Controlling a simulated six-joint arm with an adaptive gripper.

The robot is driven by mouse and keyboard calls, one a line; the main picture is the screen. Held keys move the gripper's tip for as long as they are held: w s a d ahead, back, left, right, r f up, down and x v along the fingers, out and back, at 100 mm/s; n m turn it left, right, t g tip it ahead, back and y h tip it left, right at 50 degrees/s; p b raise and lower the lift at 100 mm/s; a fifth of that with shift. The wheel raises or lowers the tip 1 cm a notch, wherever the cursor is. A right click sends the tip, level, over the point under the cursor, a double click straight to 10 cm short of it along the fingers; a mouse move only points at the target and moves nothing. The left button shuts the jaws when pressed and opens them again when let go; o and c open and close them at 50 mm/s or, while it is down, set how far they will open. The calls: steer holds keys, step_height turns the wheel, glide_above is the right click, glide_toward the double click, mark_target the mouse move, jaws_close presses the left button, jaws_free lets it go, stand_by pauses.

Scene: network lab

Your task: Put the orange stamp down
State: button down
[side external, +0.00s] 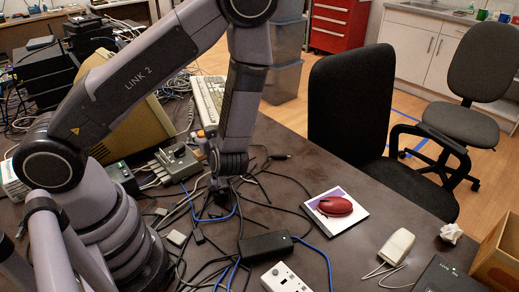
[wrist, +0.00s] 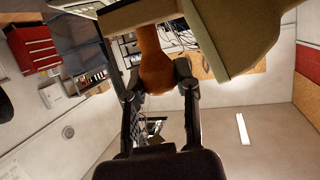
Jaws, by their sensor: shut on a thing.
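The orange stamp (wrist: 153,66) is in the wrist view, its rounded orange handle between the two fingers of my gripper (wrist: 154,80). My gripper is shut on that handle. The stamp's far end runs up toward the top edge, where a pale beige block hides or joins it; I cannot tell which. In the side external view my gripper (side external: 209,143) is partly hidden behind my wrist, above the cluttered table near the grey keyboard. Only a small orange patch shows there. I see no clear contact between stamp and table.
Cables and adapters crowd the dark table (side external: 290,150) under my arm. A beige monitor (side external: 150,125) and a keyboard (side external: 208,98) stand close behind. A red mouse (side external: 335,206) sits on a picture pad at right. A black chair (side external: 350,105) is at the table edge.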

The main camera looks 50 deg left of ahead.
steer(key=shift+s+a+g, duration=0.1)
steer(key=shift+g, duration=0.2)
steer(key=w+a+f, duration=0.1)
steer(key=w+f, duration=0.2)
steer(key=w, duration=0.1)
steer(key=w+a+f, duration=0.1)
steer(key=w+f, duration=0.2)
steer(key=w, duration=0.1)
steer(key=w+a+f, duration=0.1)
steer(key=w+f, duration=0.2)
steer(key=w, duration=0.1)
steer(key=shift+w+a+f, duration=0.35)
steer(key=shift+w, duration=0.05)
steer(key=shift+f, duration=1.55)
steer(key=shift+f, duration=0.1)
steer(key=c, duration=0.8)
jaws_free()
